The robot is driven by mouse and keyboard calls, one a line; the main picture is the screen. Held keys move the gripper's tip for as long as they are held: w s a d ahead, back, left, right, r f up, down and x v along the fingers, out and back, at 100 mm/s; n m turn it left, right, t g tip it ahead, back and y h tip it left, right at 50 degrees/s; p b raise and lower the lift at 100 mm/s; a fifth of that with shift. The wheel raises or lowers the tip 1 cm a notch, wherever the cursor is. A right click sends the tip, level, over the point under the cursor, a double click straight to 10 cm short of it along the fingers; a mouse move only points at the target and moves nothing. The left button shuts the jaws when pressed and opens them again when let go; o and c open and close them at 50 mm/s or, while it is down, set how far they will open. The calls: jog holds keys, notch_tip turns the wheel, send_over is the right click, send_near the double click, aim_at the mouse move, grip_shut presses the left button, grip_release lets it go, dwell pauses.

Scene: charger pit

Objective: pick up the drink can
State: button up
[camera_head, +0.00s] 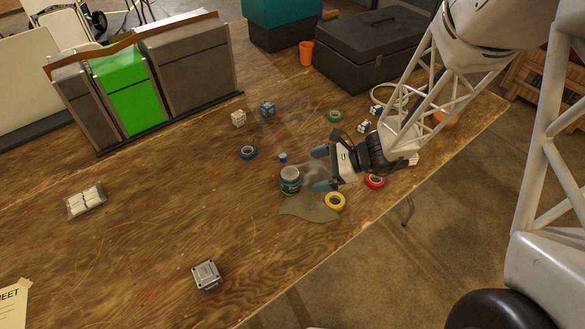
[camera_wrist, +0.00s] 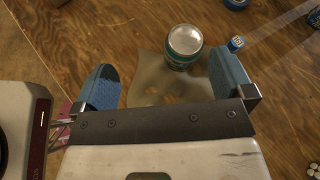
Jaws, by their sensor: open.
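The drink can (camera_head: 290,181) stands upright on the wooden table, teal and dark with a silver top, at the edge of a greyish wet-looking patch (camera_head: 310,207). In the wrist view the can (camera_wrist: 184,47) stands ahead of the gap between my fingers, nearer the right finger. My gripper (camera_head: 321,168) is open and empty, just right of the can in the head view, with blue finger pads. The fingers show on both sides in the wrist view (camera_wrist: 165,85). Whether either finger touches the can is hard to tell; the can is not gripped.
A yellow tape roll (camera_head: 335,201) and a red one (camera_head: 375,181) lie close to my gripper. A small blue cap-like piece (camera_head: 283,157) and a blue roll (camera_head: 248,152) lie behind the can. A black toolbox (camera_head: 370,45) stands at the back. The table left of the can is mostly clear.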

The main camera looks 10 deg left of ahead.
aim_at(299, 175)
jog(key=w+a+f+m+t+y, duration=0.1)
jog(key=w+f+m, duration=0.2)
jog(key=f, duration=0.2)
jog(key=shift+a+f+m+t, duration=0.15)
jog(key=shift+f+m+t, duration=0.15)
jog(key=shift+f, duration=0.05)
jog(key=shift+a, duration=0.15)
jog(key=shift+x, duration=1.15)
jog(key=shift+a+f, duration=0.1)
jog(key=shift+x, duration=2.5)
jog(key=shift+f, duration=0.1)
jog(key=c, duration=1.1)
jog(key=shift+r, duration=0.2)
jog(key=shift+c, duration=0.2)
